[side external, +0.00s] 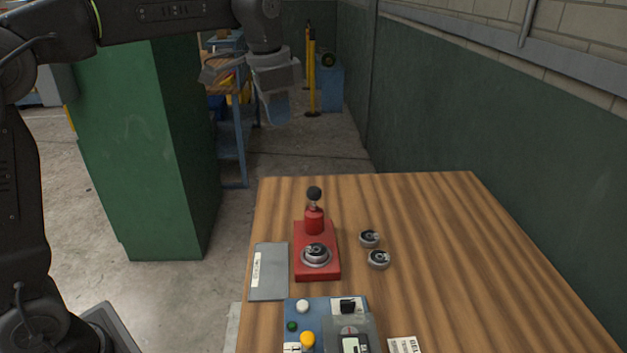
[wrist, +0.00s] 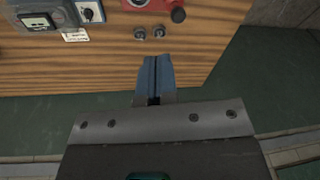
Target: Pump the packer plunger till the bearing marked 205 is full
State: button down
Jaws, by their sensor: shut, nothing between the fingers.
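The red packer (side external: 303,262) stands on the wooden table, with a red cylinder and a black-knobbed plunger (side external: 314,194) at its back. A bearing (side external: 316,252) sits in the round seat at the packer's front. Two more bearings, one farther (side external: 369,238) and one nearer (side external: 379,259), lie on the table to its right. No marking can be read on any bearing. In the wrist view the packer (wrist: 150,4) is cut off by the top edge. My gripper (wrist: 154,100) is shut and empty. In the side view it hangs high, behind the table's far edge, apart from everything.
A grey plate (side external: 268,280) with a white label lies left of the packer. A blue control box (side external: 297,309) with buttons and a gauge unit (side external: 350,335) stand at the front, beside a printed card (side external: 405,345). The table's right side is clear. A green cabinet (side external: 140,150) stands left.

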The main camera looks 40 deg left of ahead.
aim_at(313, 189)
jog(key=w+f+m+g, duration=0.1)
jog(key=w+f, duration=0.3)
jog(key=w, duration=0.5)
jog(key=shift+w+f+m+g, duration=0.25)
jog(key=shift+f+m+g, duration=0.15)
jog(key=shift+m, duration=0.5)
jog(key=shift+a, duration=0.1)
notch_tip(313, 189, down, 14)
jog(key=shift+f, duration=1.2)
